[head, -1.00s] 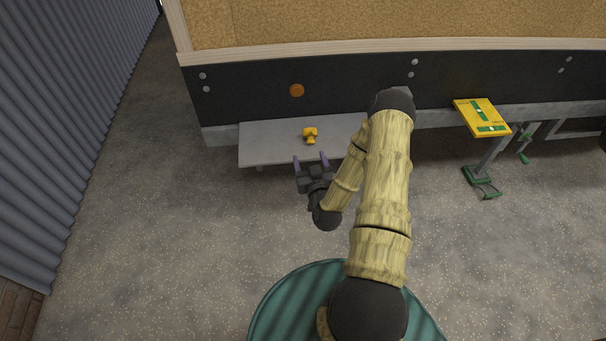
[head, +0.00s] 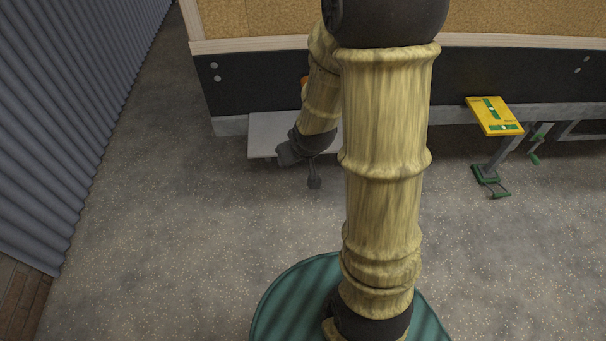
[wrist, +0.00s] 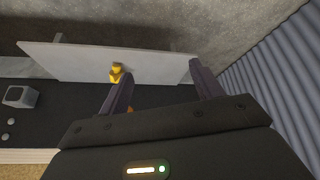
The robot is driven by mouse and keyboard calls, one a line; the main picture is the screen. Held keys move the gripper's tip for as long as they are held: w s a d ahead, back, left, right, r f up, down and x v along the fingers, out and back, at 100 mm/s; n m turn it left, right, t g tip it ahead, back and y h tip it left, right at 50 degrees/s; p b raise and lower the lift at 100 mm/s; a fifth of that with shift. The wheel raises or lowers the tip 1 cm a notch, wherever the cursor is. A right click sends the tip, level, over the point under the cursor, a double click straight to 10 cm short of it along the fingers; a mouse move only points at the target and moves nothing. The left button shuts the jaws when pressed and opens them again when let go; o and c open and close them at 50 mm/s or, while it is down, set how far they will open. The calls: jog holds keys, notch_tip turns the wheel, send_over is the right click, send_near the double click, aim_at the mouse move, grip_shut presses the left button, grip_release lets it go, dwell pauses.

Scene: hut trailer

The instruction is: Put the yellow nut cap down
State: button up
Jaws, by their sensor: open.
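The yellow nut cap (wrist: 116,73) rests on the light grey shelf (wrist: 75,60) in the wrist view.
A yellow and green panel (head: 494,115) on a stand is at the right. The trailer's dark lower wall (head: 260,85) lies behind the shelf. A corrugated metal wall (head: 75,100) rises at the left. The floor in front of the shelf is clear.

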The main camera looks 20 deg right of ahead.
jog(key=s+a+r+g, duration=0.1)
jog(key=s+r, duration=0.1)
jog(key=s, duration=0.3)
jog(key=s+a+r+m+g, duration=0.1)
jog(key=s+r+g, duration=0.1)
jog(key=s, duration=0.3)
jog(key=shift+a+v, duration=0.2)
jog(key=shift+v, duration=0.6)
jog(key=w+p+v, duration=0.2)
jog(key=p+v, duration=0.8)
jog(key=p, duration=0.1)
jog(key=w+r+p+v, duration=0.1)
jog(key=w+p+v, duration=0.2)
jog(key=p+v, duration=0.7)
jog(key=shift+r+p, duration=0.4)
jog(key=shift+r, duration=0.3)
